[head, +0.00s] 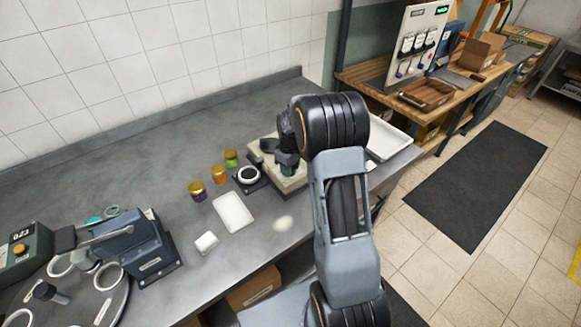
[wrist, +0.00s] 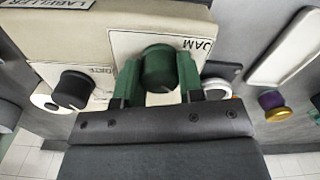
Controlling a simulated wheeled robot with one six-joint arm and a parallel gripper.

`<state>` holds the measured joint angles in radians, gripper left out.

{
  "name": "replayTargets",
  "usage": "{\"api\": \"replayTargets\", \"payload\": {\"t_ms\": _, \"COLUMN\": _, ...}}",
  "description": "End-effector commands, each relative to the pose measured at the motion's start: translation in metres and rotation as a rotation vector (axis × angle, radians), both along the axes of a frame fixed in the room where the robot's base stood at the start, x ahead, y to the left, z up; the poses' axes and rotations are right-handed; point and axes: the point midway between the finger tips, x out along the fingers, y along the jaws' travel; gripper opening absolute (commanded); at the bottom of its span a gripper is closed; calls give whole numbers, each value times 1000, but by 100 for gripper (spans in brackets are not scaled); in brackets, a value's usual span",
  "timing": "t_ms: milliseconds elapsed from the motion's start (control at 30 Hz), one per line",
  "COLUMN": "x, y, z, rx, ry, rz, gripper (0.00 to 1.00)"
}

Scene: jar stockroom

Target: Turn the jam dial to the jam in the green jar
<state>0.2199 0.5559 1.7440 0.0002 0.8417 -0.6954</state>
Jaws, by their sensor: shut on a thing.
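My gripper (wrist: 160,78) is shut on the dark green jam dial (wrist: 158,66), one green finger on each side. The dial sits on a white plate marked JAM on the cream labeller (wrist: 120,20). The dial's pointer is not clear, and the fingers hide part of the plate. In the head view my gripper (head: 288,163) is over the labeller (head: 290,184), partly hidden by my arm. On the counter stand a green jar (head: 231,158), an orange jar (head: 218,174) and a purple jar (head: 197,190), all with gold lids. The purple jar also shows in the wrist view (wrist: 270,101).
A black DATE dial (wrist: 73,90) is left of the jam dial. A black round stand with a white ring (head: 249,176) is beside the labeller. A white tray (head: 233,212), a small white block (head: 206,242) and a blue-grey machine (head: 134,244) are nearer the left.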

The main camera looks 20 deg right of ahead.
Motion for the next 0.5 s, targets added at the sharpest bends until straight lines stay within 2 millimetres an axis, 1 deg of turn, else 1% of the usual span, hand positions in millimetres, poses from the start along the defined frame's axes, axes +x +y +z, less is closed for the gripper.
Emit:
{"api": "replayTargets", "payload": {"t_ms": 33, "x": 0, "y": 0, "z": 0, "rx": 0, "ry": 0, "rz": 0, "gripper": 21}}
{"api": "replayTargets", "payload": {"t_ms": 133, "x": 0, "y": 0, "z": 0, "rx": 0, "ry": 0, "rz": 0, "gripper": 12}}
{"api": "replayTargets", "payload": {"t_ms": 367, "x": 0, "y": 0, "z": 0, "rx": 0, "ry": -1, "rz": -25, "gripper": 12}}
{"api": "replayTargets", "payload": {"t_ms": 500, "x": 0, "y": 0, "z": -1, "rx": 0, "ry": -1, "rz": -88, "gripper": 12}}
